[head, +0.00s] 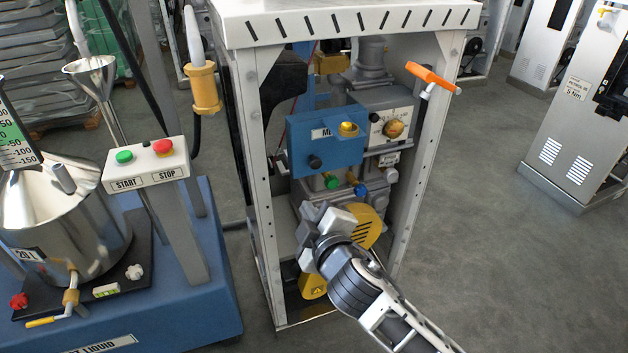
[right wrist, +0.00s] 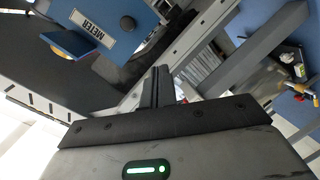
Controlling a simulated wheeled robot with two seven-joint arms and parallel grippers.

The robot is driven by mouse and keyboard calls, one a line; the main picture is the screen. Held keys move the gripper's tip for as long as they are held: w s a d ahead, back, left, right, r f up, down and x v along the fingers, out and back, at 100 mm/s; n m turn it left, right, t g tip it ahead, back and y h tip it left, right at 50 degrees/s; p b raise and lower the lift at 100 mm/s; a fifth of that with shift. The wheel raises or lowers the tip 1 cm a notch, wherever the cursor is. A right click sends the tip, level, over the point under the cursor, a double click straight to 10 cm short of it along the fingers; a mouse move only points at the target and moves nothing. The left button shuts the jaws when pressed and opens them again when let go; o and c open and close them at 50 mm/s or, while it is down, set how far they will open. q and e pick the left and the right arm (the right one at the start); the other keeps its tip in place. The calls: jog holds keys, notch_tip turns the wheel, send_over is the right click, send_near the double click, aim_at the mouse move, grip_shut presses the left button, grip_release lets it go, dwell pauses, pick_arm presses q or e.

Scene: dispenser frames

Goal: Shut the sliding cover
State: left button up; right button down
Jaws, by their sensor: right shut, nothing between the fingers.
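A blue cover plate (head: 300,140) with a lettered label starting with "M" and a black knob (head: 315,161) sits inside the metal frame. A gold round fitting (head: 348,129) shows at its upper right. In the right wrist view a blue plate (right wrist: 85,15) marked METER, with a black knob (right wrist: 128,23), is at upper left. My right gripper (head: 318,215) is below the blue cover, apart from it, in front of the yellow guard. Its fingers (right wrist: 163,85) are shut and empty. How far the cover is slid is not clear. My left gripper is not in view.
The white-topped frame (head: 345,18) has posts on both sides, with an orange handle (head: 430,75) on the right one. A grey unit with a gold dial (head: 395,128) is beside the cover. A START/STOP box (head: 147,165) stands left.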

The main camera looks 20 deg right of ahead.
jog(key=w+r+n+t, duration=0.1)
jog(key=w+r, duration=0.2)
send_near(303, 156)
jog(key=w+a+r, duration=0.1)
jog(key=w+a, duration=0.2)
jog(key=a, duration=0.1)
jog(key=d, duration=0.1)
jog(key=d+f, duration=0.1)
jog(key=w+d, duration=0.1)
jog(key=shift+d+f, duration=0.25)
jog(key=shift+d, duration=0.05)
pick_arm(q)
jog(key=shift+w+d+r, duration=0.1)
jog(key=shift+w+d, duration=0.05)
pick_arm(e)
jog(key=shift+d, duration=0.1)
pick_arm(q)
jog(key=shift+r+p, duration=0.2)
jog(key=shift+p, duration=0.3)
pick_arm(e)
jog(key=d, duration=1.9)
jog(key=shift+w+d, duration=0.25)
jog(key=shift+w, duration=0.1)
jog(key=shift+d+h, duration=0.1)
jog(key=shift+h, duration=0.3)
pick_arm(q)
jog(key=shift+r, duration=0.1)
pick_arm(e)
jog(key=shift+r, duration=0.1)
